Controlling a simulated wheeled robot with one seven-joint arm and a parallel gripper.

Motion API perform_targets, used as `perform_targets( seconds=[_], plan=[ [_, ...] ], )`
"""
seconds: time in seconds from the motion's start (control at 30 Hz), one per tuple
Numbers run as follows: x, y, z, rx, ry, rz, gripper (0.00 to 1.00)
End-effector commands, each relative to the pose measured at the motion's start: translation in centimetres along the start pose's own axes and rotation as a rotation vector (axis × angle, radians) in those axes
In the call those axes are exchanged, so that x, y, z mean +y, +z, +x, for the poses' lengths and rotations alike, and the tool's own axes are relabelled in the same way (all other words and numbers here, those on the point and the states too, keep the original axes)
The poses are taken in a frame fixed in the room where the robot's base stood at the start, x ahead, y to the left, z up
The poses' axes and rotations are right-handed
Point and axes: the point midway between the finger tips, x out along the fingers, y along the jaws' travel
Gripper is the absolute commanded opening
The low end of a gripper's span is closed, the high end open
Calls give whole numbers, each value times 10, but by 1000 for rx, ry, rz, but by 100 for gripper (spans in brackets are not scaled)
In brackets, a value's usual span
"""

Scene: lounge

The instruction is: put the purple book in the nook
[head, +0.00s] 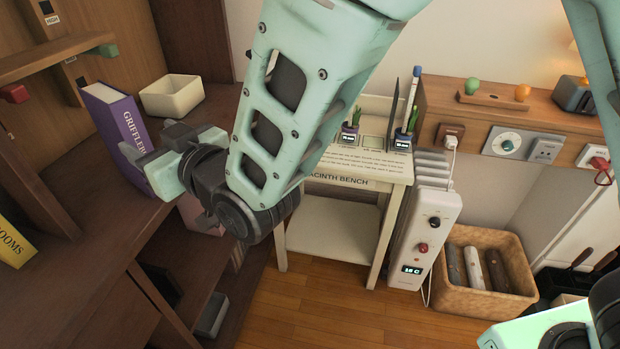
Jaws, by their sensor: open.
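The purple book (122,128), with white pages and pale spine lettering, stands upright on the dark wooden shelf unit at left. My gripper (146,166) is open at the book's lower right side, with its pale green fingers close to the spine. The fingers hide part of the book's lower end, and I cannot tell whether they touch it. Open compartments show in the dark unit, one below the book's surface (196,262). I cannot tell which opening is the nook.
A cream bin (171,95) stands behind the book. A yellow book (14,232) is at the left edge. A cream bench (340,250), a white heater (425,235) and a wicker basket (485,270) stand to the right. Wooden floor (330,315) is clear in front.

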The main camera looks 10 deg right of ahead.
Motion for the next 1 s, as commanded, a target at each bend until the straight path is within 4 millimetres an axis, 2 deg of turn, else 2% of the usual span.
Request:
perform_targets(
  seconds=[0.13, 0.23, 0.37, 0.47, 0.57, 0.8, 0.9, 1.0],
  plan=[
    [6, 2, -3, -44, 7, 10, 58],
    [18, 9, -15, -160, 16, 35, 58],
    [35, 26, -50, -403, 22, 80, 58],
    [44, 41, -92, -611, 20, 108, 58],
    [50, 52, -142, -816, 17, 123, 58],
    [60, 67, -275, -1274, 35, 130, 58],
    [62, 68, -317, -1407, 49, 127, 58],
    [63, 67, -342, -1491, 60, 126, 58]
  ],
)
